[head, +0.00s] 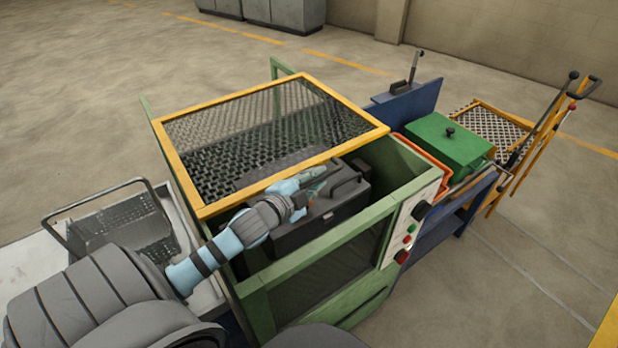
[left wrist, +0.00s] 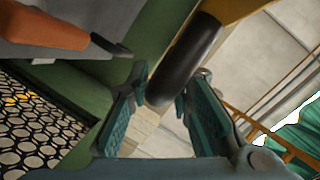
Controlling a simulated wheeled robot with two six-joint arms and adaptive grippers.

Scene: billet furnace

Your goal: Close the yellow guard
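The yellow guard (head: 178,170) is a yellow frame with dark mesh over the green machine housing (head: 335,248). It stands raised, with an open gap between its near edge and the housing front. My left gripper (head: 314,181) is at the guard's near edge, over the dark block inside the housing. In the left wrist view, the two teal fingers (left wrist: 160,112) are apart, with the end of a black round bar (left wrist: 186,60) between them. The bar runs up to a yellow part (left wrist: 238,8). Firm contact is not visible. My right gripper is out of view.
A control panel (head: 410,222) with buttons is on the housing's right side. Beyond it are a green lidded box (head: 445,146) and yellow-handled tools (head: 548,125). A grey tray with a wire basket (head: 117,222) stands at left.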

